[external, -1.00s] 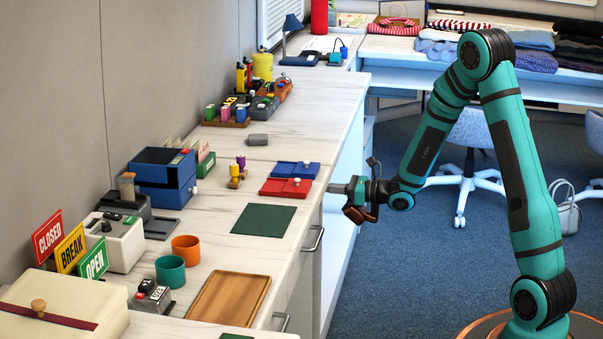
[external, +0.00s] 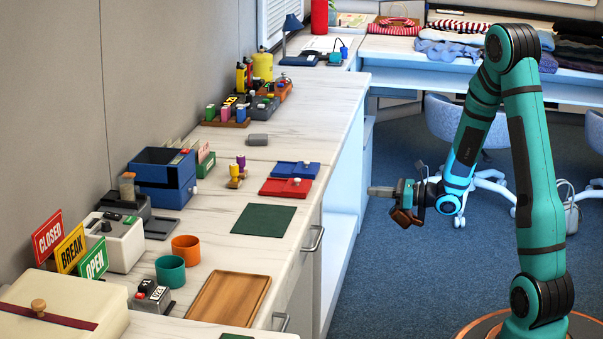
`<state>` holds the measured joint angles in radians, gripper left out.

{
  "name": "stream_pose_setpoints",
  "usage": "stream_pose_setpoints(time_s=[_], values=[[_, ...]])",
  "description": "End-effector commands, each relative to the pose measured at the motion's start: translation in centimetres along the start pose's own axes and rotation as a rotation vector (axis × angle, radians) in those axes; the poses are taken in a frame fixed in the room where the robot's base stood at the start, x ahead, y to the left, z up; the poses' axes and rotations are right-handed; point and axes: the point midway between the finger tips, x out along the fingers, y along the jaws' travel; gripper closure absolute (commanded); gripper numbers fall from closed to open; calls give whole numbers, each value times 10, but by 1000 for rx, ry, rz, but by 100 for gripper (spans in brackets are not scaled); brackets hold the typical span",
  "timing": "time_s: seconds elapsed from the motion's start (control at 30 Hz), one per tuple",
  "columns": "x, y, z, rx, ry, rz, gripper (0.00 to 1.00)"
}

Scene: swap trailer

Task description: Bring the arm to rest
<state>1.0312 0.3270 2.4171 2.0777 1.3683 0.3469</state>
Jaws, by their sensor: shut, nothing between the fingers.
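My gripper (external: 380,191) is in the external view, in free air to the right of the counter's front edge. It points left toward the counter (external: 225,262) and is apart from it. Its fingers are shut with nothing between them. My teal arm rises from its base at the lower right, bends at a high elbow and comes down to the gripper.
On the counter, a red tray (external: 286,187), a blue tray (external: 296,169), a dark green mat (external: 263,220) and a wooden tray (external: 229,300) lie near the front edge. A chair (external: 455,122) stands behind my arm. Blue carpet is open below.

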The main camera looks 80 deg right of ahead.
Motion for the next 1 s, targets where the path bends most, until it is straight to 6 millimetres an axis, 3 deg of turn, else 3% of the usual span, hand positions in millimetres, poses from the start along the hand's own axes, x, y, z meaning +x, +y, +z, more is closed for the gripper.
stream_pose_setpoints(time_s=[0.23,0.37,0.67,0.8,1.0], values=[[-3,3,2,-7,4,10,100],[7,27,12,-61,34,78,100],[33,136,52,-372,181,387,100],[33,182,67,-556,243,518,100],[25,236,89,-844,310,671,100]])
